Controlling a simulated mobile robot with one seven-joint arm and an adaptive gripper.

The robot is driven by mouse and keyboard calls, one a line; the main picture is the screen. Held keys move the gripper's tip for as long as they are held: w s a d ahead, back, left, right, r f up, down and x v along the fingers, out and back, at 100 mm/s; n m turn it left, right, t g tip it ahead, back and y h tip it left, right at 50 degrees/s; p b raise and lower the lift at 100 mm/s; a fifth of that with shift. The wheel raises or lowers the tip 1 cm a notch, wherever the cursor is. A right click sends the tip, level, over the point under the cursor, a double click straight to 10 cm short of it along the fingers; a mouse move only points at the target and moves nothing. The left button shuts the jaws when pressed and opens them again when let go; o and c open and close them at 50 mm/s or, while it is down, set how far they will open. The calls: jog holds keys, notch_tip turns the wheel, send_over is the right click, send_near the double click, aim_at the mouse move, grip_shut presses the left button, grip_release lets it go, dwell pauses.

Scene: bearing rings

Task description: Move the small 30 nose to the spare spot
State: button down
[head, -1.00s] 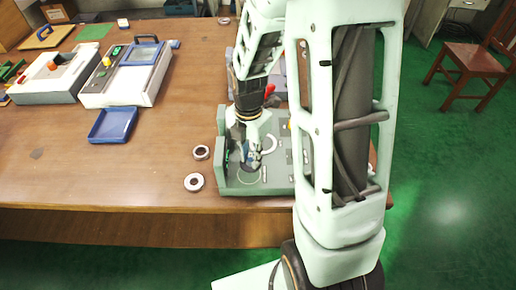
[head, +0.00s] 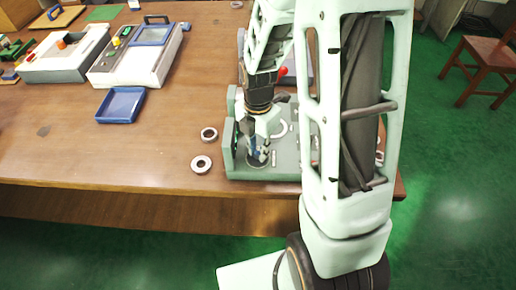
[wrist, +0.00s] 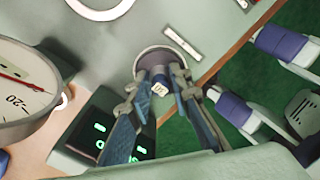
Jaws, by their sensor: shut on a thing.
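My gripper (wrist: 160,105) is shut on a small nose, whose pale marked face (wrist: 160,89) shows between the blue fingers in the wrist view. The mark is too small to read surely. In the head view my gripper (head: 258,155) is low over the front left of the grey-green fixture (head: 238,172). A round, dark-rimmed spot (wrist: 161,56) lies on the fixture just beyond and around the nose in the wrist view. I cannot tell whether the nose touches it. The fingers hide most of the nose in the head view.
Two bearing rings, one (head: 209,134) behind the other (head: 201,165), lie left of the fixture. A dial gauge (wrist: 25,85) and a dark display (wrist: 95,140) are close to my gripper. A blue tray (head: 121,104) stands farther left.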

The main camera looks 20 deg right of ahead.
jog(key=shift+f, duration=0.15)
jog(key=shift+f, duration=0.1)
jog(key=c, duration=1.7)
grip_release()
notch_tip(320, 180, up, 12)
jog(key=shift+r, duration=0.1)
